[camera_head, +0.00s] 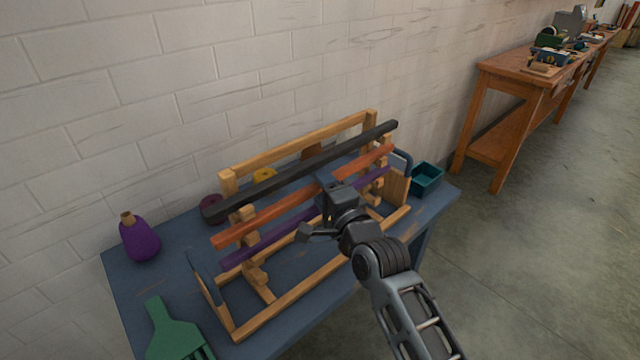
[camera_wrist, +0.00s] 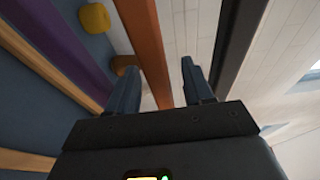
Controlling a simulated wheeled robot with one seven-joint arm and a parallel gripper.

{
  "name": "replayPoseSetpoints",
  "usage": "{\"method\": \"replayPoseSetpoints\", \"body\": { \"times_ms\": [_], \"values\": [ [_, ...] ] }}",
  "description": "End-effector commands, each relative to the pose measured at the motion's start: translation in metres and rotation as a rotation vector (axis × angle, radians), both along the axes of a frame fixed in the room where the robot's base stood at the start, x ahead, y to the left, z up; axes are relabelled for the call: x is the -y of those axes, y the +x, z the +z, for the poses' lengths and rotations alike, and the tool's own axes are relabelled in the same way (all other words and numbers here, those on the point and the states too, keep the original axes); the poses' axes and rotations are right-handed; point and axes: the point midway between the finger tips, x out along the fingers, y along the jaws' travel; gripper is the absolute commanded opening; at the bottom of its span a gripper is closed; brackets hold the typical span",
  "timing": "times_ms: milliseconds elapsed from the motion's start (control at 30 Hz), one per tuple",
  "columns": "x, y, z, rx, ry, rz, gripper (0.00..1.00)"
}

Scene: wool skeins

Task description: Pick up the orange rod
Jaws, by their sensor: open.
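The orange rod (camera_head: 262,218) lies across a wooden rack (camera_head: 300,152), between a black rod (camera_head: 300,172) above it and a purple rod (camera_head: 268,236) below it. My gripper (camera_head: 328,188) is at the rack, in front of the right half of the orange rod and hiding part of it. In the wrist view the orange rod (camera_wrist: 148,50) runs lengthwise up the picture, and its near end passes between the two open fingers of my gripper (camera_wrist: 160,85). Whether the fingers touch it I cannot tell. The black rod (camera_wrist: 240,40) is right of the fingers, the purple rod (camera_wrist: 60,45) left.
The rack stands on a blue table (camera_head: 150,290) against a white brick wall. A purple cone of yarn (camera_head: 140,242), a green brush-like tool (camera_head: 176,335) and a teal box (camera_head: 426,178) are on the table. A wooden workbench (camera_head: 500,90) stands farther right.

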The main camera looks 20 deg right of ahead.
Motion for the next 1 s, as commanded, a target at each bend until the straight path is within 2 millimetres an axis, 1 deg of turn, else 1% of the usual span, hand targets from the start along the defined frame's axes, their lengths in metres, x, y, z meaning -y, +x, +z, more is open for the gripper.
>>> {"method": "replayPoseSetpoints", "body": {
  "times_ms": [200, 733, 1000],
  "values": [
    [-0.0002, 0.0003, -0.0001, 0.000, 0.000, 0.000, 0.50],
    [-0.0001, 0.0000, -0.0003, 0.000, 0.000, 0.000, 0.00],
    [0.0000, 0.0000, 0.0001, 0.000, 0.000, 0.000, 0.00]
  ]
}}
